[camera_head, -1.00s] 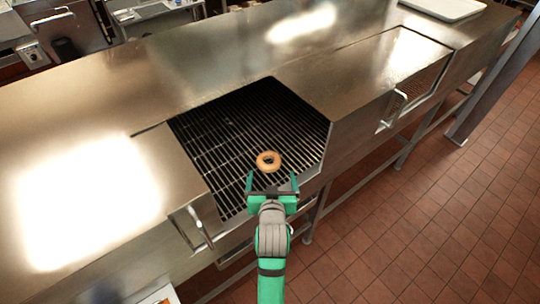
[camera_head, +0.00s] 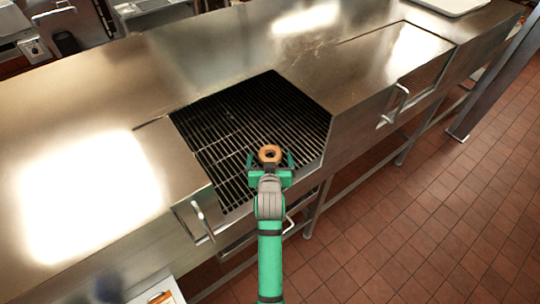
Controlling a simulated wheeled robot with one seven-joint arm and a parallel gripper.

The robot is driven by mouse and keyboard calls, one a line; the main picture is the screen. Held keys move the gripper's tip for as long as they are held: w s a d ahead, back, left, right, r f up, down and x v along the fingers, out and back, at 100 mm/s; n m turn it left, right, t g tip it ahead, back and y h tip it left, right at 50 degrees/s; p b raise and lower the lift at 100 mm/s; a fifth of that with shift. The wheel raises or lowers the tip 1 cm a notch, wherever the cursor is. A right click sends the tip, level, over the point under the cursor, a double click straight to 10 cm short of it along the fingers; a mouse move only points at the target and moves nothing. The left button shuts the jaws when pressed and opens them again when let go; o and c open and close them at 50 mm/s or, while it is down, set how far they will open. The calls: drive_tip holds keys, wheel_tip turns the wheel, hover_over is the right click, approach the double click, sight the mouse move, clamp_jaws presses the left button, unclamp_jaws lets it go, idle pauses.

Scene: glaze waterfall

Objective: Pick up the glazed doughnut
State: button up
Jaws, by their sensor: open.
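The glazed doughnut (camera_head: 270,154) is a small brown ring over the dark grate (camera_head: 225,125), near the grate's front edge. My gripper (camera_head: 270,157) is open, with its green fingers on the left and right sides of the doughnut. The lower part of the doughnut is partly hidden by my gripper. I cannot tell whether either finger touches it.
The grate is sunk into a steel counter (camera_head: 80,120), with flat steel on both sides. Metal handles (camera_head: 202,220) stick out along the counter's front. A pale tray (camera_head: 447,6) lies at the far right. The tiled floor (camera_head: 420,220) at right is clear.

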drive_tip(key=c, duration=1.1)
drive_tip(key=shift+c, duration=0.2)
drive_tip(key=shift+r, duration=0.15)
